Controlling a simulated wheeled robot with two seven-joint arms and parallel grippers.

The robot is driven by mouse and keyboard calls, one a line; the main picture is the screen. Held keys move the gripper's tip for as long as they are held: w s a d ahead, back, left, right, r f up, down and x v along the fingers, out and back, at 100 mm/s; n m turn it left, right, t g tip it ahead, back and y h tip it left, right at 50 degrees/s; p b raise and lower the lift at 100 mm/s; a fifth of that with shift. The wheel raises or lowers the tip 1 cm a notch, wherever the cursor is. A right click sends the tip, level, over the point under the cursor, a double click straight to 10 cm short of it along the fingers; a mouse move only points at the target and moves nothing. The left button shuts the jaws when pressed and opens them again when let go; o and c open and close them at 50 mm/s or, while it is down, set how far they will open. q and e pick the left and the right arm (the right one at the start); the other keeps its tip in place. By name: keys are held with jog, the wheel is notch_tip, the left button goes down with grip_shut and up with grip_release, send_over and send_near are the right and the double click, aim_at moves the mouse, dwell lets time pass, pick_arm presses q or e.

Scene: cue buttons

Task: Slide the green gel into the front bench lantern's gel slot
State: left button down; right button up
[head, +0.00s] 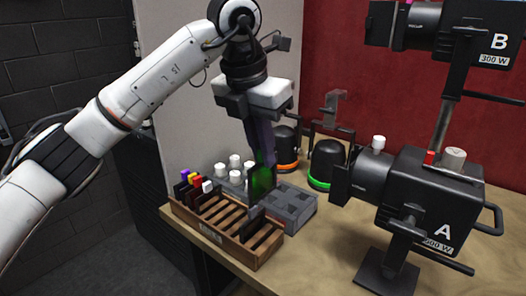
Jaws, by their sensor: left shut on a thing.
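My left gripper (260,150) points down above the right part of the wooden rack (240,255). It is shut on the green gel (262,181), a dark green translucent sheet hanging upright below the fingers. Whether its lower edge is clear of the rack and the grey tray behind it, I cannot tell. The front bench lantern (425,200), black and marked A, stands on the bench at the right, apart from the gel. Its front frame (341,184) faces left, towards the gripper; the slot opening is not clearly visible. My right gripper is out of view.
Other gels with coloured tabs (190,185) stand in the rack's left end. A grey tray (300,207) with white knobs lies behind. Two black domes, one orange-ringed (287,146) and one green-ringed (326,165), stand near lantern A. Lantern B (460,35) hangs above. Bench front is clear.

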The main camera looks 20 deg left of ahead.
pick_arm(q)
jog(key=shift+r+p, duration=0.65)
jog(key=shift+r, duration=1.9)
jog(key=shift+f, duration=0.1)
